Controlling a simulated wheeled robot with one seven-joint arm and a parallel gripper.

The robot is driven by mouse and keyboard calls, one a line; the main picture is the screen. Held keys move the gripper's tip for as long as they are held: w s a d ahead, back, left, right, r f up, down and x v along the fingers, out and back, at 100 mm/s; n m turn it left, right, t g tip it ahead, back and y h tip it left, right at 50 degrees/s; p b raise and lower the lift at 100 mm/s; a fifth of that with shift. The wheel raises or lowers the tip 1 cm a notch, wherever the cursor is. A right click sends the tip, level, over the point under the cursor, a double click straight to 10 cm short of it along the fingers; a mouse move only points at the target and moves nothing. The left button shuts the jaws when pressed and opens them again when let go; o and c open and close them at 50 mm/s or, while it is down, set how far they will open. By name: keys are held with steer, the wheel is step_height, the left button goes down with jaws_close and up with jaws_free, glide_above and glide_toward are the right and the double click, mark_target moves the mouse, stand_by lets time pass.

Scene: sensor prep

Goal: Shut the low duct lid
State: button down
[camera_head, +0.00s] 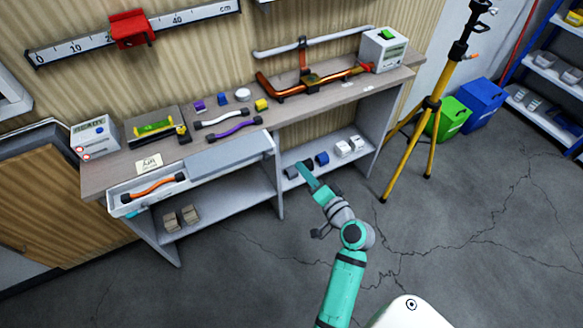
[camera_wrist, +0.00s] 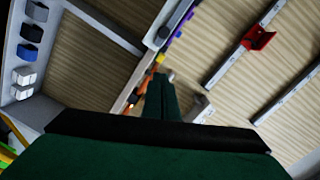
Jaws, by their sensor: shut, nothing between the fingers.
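A long white duct (camera_head: 118,207) runs along the front edge of the workbench in the head view. Its left part is open, and an orange cable (camera_head: 153,188) with dark ends lies in it. A flat pale grey lid (camera_head: 232,153) covers the right part of the duct. My gripper (camera_head: 303,170) is right of the lid's right end and apart from it in that view, in front of the lower shelf. In the wrist view its dark green fingers (camera_wrist: 160,88) are together with nothing between them.
The workbench (camera_head: 95,178) carries a white and a purple cable (camera_head: 235,131), small blocks, a level (camera_head: 155,129) and an orange pipe frame (camera_head: 290,93). Several small blocks sit on the lower shelf (camera_head: 300,182). A yellow tripod (camera_head: 433,103) stands right. Open floor lies in front.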

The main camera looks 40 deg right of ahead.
steer(key=w+a+f, duration=0.1)
steer(key=w+f, duration=0.2)
steer(key=w, duration=0.7)
steer(key=shift+a, duration=0.35)
